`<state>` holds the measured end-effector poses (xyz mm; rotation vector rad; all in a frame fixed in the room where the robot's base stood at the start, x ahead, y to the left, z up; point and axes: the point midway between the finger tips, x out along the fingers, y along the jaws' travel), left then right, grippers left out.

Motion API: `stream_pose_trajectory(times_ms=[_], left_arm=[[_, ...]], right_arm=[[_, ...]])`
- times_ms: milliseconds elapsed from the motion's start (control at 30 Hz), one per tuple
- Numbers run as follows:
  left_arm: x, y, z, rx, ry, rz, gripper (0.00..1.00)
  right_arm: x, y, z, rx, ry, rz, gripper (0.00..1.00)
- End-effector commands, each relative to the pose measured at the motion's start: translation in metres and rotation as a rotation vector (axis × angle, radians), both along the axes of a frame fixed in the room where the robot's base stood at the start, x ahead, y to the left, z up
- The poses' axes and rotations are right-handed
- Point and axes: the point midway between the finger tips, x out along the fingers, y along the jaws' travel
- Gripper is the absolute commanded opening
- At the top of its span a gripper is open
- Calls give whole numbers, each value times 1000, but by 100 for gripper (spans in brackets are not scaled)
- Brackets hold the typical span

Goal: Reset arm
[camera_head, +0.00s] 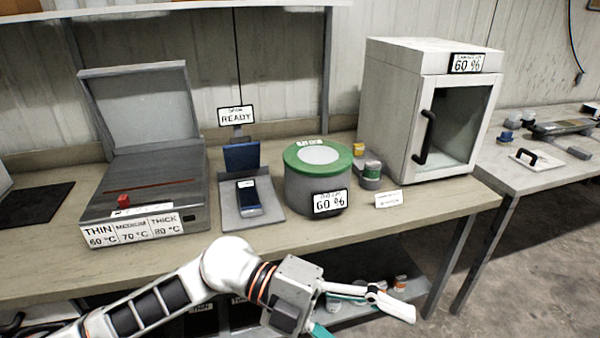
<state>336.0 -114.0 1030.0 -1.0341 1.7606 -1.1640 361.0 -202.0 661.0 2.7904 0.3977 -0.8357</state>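My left arm comes in from the lower left, in front of the bench. Its gripper (365,320) is in front of and below the bench's front edge. One white and teal finger points right, and part of another teal finger shows at the bottom edge. The fingers are spread wide, with nothing seen between them. My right gripper is not in view.
On the bench (300,235) stand a grey open-lidded heater (150,185), a phone-like device (248,198) on a stand, a green-rimmed round pot (317,180) and a white cabinet (400,110). A lower shelf (405,292) holds small jars. A second table (540,180) is at right.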

Motion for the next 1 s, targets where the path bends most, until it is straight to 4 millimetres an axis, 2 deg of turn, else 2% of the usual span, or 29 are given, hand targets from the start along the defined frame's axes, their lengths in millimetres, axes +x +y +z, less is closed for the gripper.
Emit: stream_pose_trajectory(times_ms=[100,233,333,433,567,600,667,700,767,800,867,900,1000], left_arm=[[14,-6,31,-230,147,124,65],[51,8,49,-432,301,317,65],[87,31,45,-549,425,499,65],[122,63,21,-625,552,701,65],[157,114,-37,-660,718,986,65],[163,131,-59,-655,767,1070,65],[167,155,-93,-640,835,1187,65],[167,170,-116,-622,878,1262,65],[162,192,-151,-589,941,1367,65],[157,206,-175,-563,985,1432,65],[145,226,-209,-516,1044,1526,65],[135,239,-232,-480,1082,1585,65],[105,268,-283,-387,1174,1714,65]], right_arm=[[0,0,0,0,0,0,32],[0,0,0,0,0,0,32],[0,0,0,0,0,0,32],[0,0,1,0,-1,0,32],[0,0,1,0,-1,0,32],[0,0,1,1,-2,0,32],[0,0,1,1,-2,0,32],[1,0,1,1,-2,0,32],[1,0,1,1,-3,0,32],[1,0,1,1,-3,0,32],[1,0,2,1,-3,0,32],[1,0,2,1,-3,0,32],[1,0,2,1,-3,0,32]])
